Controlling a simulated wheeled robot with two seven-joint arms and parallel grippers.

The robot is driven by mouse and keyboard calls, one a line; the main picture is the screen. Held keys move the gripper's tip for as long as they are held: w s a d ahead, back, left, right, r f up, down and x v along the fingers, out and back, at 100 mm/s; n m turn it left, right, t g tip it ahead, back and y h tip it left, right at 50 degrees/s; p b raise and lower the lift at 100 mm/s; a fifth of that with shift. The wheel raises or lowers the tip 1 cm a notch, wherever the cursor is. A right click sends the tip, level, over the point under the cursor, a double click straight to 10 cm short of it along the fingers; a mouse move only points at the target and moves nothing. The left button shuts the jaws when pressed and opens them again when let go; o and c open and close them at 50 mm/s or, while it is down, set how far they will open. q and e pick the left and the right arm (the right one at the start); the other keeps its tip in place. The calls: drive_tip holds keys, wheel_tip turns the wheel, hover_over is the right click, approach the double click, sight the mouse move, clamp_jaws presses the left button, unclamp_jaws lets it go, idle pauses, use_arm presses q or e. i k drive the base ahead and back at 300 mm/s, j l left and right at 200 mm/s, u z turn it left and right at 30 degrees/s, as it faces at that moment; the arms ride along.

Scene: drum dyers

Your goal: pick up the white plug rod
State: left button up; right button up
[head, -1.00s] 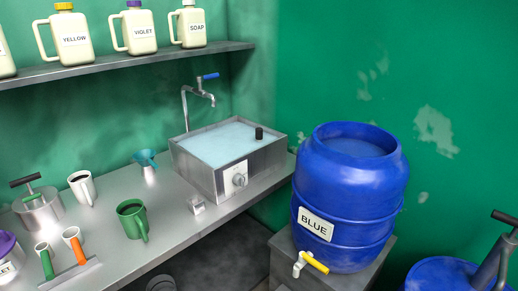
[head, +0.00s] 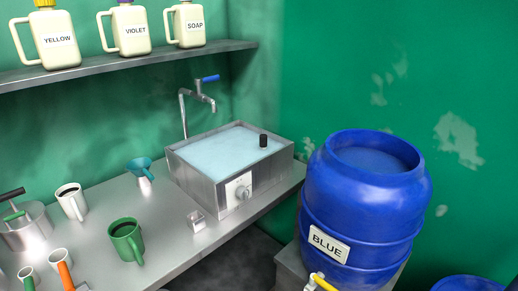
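I cannot make out a white plug rod in the head view. A metal sink basin (head: 205,184) full of pale blue water stands on the counter, with a short black cylinder (head: 263,141) standing up out of the water near its right side. Whether this cylinder belongs to a plug is not clear, and the basin floor is hidden. Neither of my grippers is in view.
A large blue drum (head: 365,215) labelled BLUE stands right of the counter (head: 165,225). A tap (head: 201,97) is on the wall; labelled jugs line the shelf (head: 120,64).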

sight(263, 138)
drive_tip(key=i+j+z, duration=0.7)
drive_tip(key=i, duration=0.2)
